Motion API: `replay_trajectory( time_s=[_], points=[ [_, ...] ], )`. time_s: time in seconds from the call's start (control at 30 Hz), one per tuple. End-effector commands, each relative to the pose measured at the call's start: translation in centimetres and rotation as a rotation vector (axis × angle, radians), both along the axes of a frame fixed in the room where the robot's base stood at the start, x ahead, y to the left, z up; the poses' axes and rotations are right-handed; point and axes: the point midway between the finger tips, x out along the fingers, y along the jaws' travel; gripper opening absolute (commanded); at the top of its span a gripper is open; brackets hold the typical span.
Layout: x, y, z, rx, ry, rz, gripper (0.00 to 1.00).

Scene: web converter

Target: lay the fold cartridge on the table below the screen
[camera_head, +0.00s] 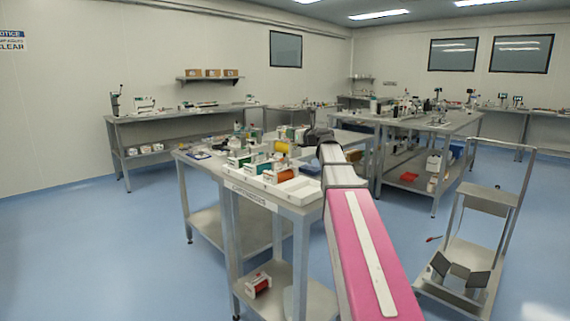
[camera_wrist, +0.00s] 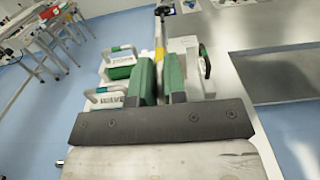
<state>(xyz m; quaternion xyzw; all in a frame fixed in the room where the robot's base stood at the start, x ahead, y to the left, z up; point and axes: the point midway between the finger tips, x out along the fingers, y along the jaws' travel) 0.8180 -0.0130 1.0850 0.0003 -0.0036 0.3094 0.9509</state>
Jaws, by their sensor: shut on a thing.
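My gripper (camera_head: 318,137) reaches over the near end of the front metal table (camera_head: 310,208), beside the green and white goods. Other green and white cartridges with white handles (camera_wrist: 105,97) stand close on the left. I cannot single out the screen the task names; small screens (camera_head: 504,97) stand on the far right bench.
A cart (camera_head: 465,262) stands at the right. The blue floor (camera_head: 110,235) at left is clear.

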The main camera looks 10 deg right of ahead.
Motion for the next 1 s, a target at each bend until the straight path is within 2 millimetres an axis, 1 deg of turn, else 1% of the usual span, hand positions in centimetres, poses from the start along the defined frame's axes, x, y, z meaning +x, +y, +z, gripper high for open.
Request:
replay_trajectory(
  time_s=[0.03,0.2,0.47,0.7,0.8,1.0],
  points=[
    [-0.1,0.0,-1.1,0.002,0.003,-0.001,0.00],
    [-0.1,0.0,-3.5,0.001,0.002,-0.001,0.00],
    [0.0,0.0,-5.0,0.001,0.001,-0.001,0.00],
    [0.0,0.0,-7.8,0.002,0.002,-0.001,0.00],
    [0.0,0.0,-8.3,0.001,0.001,-0.002,0.00],
    [0.0,0.0,-8.2,0.000,0.000,-0.002,0.00]
  ],
)
